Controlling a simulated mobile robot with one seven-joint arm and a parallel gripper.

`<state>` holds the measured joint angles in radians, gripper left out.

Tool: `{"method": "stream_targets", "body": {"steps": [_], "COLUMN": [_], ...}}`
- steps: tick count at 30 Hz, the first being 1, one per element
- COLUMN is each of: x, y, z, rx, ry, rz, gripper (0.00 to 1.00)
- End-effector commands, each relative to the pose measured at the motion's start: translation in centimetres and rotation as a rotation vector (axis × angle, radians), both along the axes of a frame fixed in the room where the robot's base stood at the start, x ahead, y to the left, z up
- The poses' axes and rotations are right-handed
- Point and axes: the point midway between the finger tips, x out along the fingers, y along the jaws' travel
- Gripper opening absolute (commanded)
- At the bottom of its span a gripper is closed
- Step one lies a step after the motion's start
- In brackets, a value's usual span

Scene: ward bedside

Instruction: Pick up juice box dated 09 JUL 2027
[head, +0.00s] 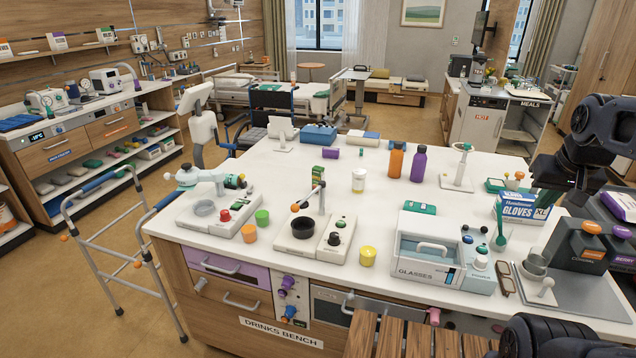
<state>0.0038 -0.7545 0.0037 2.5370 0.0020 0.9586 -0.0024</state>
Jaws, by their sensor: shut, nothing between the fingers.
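No date reading 09 JUL 2027 can be made out on anything in view. A small upright green box with a yellowish top (318,175) stands on the white bench top, behind a white appliance with a black bowl; its print is too small to read, so I cannot tell whether it is a juice box. My gripper (568,194) is dark, at the right above the bench, well apart from the green box. It is shut and empty, its fingers hard to make out against the dark arm.
The bench top (335,193) holds an orange bottle (396,160), a purple bottle (418,164), a gloves box (517,210) and a glasses unit (440,262). A walker (118,240) stands left. A wooden slatted surface (405,338) is in front. The bench's middle has clear patches.

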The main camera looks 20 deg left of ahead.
Motion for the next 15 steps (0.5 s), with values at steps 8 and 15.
{"method": "stream_targets", "body": {"steps": [8,15], "x": [0.01,0.01], "y": [0.0,0.0], "z": [0.0,0.0], "rx": [0.0,0.0], "ry": [0.0,0.0], "rz": [0.0,0.0], "gripper": [0.0,0.18]}}
